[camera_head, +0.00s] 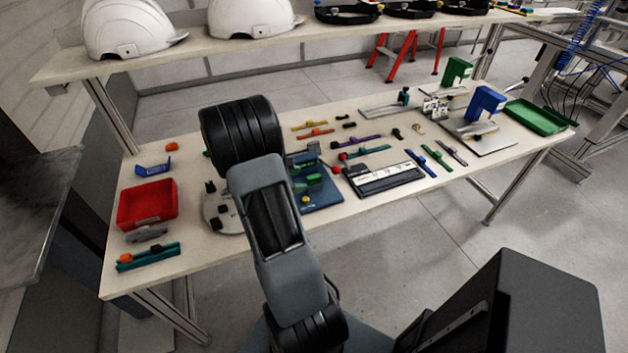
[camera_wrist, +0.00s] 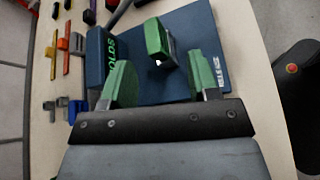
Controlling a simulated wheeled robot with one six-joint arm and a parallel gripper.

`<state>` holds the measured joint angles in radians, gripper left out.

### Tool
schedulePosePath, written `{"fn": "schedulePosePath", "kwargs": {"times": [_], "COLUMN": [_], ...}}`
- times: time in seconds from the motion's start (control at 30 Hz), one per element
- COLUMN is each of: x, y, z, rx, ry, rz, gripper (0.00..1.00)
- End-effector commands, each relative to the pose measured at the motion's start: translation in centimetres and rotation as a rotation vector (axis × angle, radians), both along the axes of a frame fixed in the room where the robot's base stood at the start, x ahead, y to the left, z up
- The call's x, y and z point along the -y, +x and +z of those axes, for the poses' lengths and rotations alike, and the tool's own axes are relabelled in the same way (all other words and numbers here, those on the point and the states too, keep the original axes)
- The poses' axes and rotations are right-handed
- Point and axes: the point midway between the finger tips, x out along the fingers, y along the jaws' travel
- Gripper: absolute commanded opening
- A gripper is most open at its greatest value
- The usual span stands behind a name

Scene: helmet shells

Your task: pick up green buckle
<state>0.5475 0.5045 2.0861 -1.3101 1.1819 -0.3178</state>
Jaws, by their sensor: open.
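In the wrist view my gripper (camera_wrist: 159,76) is open, with two green-padded fingers spread apart and nothing visibly held between them. A green block-like piece (camera_wrist: 157,37) stands just beyond the fingertips, over a dark blue board (camera_wrist: 185,20); it looks apart from both fingers. I cannot tell whether this piece is the buckle or part of a fixture. In the head view green parts (camera_head: 312,182) show on the blue board (camera_head: 322,196), partly hidden by my arm.
A blue block with green lettering (camera_wrist: 98,52) stands beside the left finger. A red bin (camera_head: 147,203) is at the table's left, and a green tray (camera_head: 537,117) at its right. Several coloured strips and a black-and-white panel (camera_head: 385,181) lie right of the board. White helmets (camera_head: 127,27) sit on the shelf.

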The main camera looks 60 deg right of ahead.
Motion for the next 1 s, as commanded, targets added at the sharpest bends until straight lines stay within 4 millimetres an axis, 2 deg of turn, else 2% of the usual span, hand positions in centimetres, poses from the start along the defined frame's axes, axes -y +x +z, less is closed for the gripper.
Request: {"fn": "schedulePosePath", "kwargs": {"times": [0.3, 0.7, 1.0], "x": [3.3, 4.1, 4.1], "y": [-1.8, -2.2, -2.2], "z": [-1.4, -1.8, -1.8], "rx": [-0.001, 0.001, 0.001], "ry": [0.002, 0.000, 0.000], "rz": [-0.003, 0.000, 0.000], "gripper": [0.55, 0.55, 0.26]}}
